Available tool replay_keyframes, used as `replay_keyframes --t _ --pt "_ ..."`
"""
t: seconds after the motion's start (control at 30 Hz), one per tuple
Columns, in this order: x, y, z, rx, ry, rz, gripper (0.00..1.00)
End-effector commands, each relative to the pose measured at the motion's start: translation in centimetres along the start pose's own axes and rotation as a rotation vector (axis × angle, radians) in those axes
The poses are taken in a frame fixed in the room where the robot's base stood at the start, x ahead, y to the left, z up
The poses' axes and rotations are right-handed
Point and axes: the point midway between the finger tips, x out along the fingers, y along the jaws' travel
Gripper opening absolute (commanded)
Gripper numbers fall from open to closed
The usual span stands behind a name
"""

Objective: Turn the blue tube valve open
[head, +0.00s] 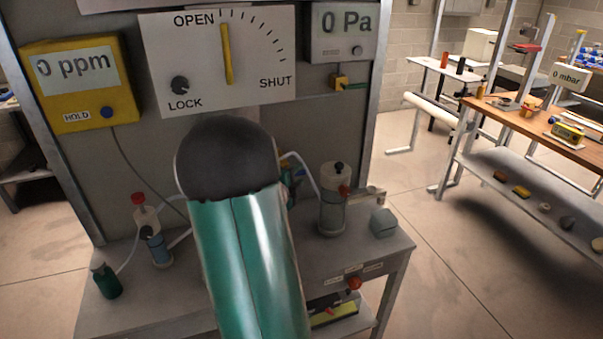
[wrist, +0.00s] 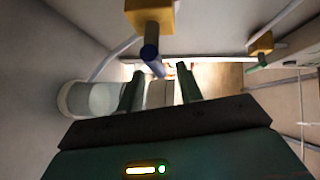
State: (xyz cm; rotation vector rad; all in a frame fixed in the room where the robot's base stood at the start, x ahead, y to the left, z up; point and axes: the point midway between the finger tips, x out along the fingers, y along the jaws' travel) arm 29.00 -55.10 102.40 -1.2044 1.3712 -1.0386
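In the wrist view, the blue tube valve shows as a yellow block (wrist: 150,14) with a dark blue handle (wrist: 151,48) reaching down from it. My gripper (wrist: 160,75) has two green fingers spread apart, with a clear gap between them. The blue handle's lower end appears near the fingertips, in line with the gap; I cannot tell whether they touch. In the head view my green arm covers the middle of the panel, and the gripper and blue valve are mostly hidden behind it.
A second yellow valve with a green handle (head: 341,84) is on the panel; it also shows in the wrist view (wrist: 260,46). The OPEN/SHUT dial (head: 220,60) has its yellow pointer near vertical. Bottles, including a clear one (head: 333,205), stand on the grey bench (head: 395,245).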

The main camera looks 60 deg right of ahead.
Motion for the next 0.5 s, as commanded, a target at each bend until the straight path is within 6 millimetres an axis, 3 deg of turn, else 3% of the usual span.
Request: replay_keyframes --t 0.2,0.5 --pt "2.8 0.0 0.0 -0.001 0.001 0.0 0.36" --pt "3.1 0.0 0.0 -0.001 0.0 0.0 0.36"
